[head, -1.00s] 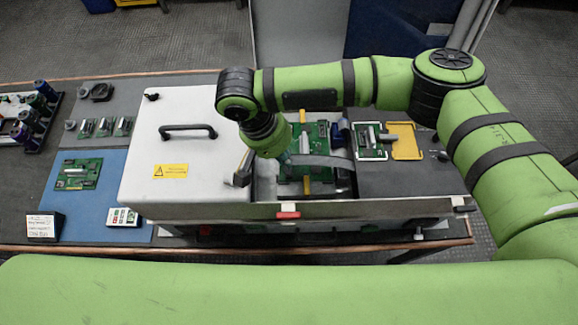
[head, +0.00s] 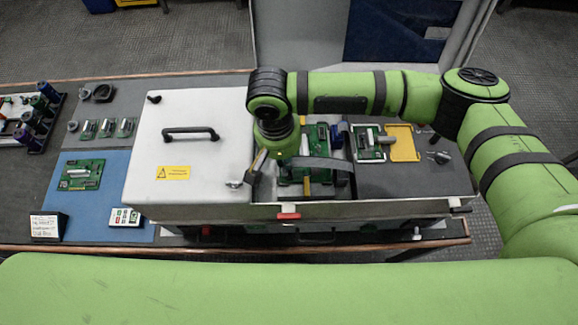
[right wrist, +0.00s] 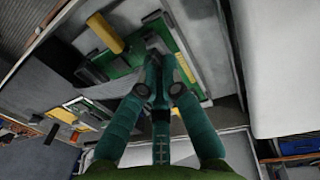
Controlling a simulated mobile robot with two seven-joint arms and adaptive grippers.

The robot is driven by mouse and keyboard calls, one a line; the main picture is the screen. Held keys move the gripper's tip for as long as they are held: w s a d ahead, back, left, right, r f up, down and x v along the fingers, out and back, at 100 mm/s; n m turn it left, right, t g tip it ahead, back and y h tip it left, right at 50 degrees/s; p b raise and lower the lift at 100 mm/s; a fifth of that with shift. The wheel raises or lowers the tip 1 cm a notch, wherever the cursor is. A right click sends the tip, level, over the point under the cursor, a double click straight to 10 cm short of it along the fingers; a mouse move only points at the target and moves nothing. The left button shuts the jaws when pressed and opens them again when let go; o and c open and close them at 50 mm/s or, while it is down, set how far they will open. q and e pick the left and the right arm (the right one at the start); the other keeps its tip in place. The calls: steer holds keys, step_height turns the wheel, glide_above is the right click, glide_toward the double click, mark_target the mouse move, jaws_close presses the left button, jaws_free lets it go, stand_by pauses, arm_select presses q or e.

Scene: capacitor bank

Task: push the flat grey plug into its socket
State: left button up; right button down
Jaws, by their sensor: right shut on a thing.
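My right gripper (right wrist: 158,75) is shut on the flat grey plug (right wrist: 155,43), which is mostly hidden between its fingertips. In the head view my right gripper (head: 277,160) is over the left part of the open bay, and my wrist covers its tips. A grey ribbon (head: 325,163) runs from beside the gripper to the right across a green circuit board (head: 318,140) in the bay. The socket cannot be made out; the fingers hide the spot below them. I cannot tell whether the plug touches it. My left gripper is not in view.
A white cover with a black handle (head: 190,131) lies left of the bay. A dark blue cylinder (head: 344,130) and a yellow tray (head: 403,143) are to the right. A blue mat (head: 115,185) with a board is at far left. The bay's front wall has a red latch (head: 289,217).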

steer(key=shift+d+y, duration=0.1)
steer(key=shift+y, duration=0.4)
steer(key=shift+d, duration=0.55)
steer(key=shift+d, duration=0.1)
steer(key=shift+f, duration=0.55)
stand_by(1.0)
steer(key=c, duration=1.3)
jaws_free()
steer(key=shift+c, duration=0.2)
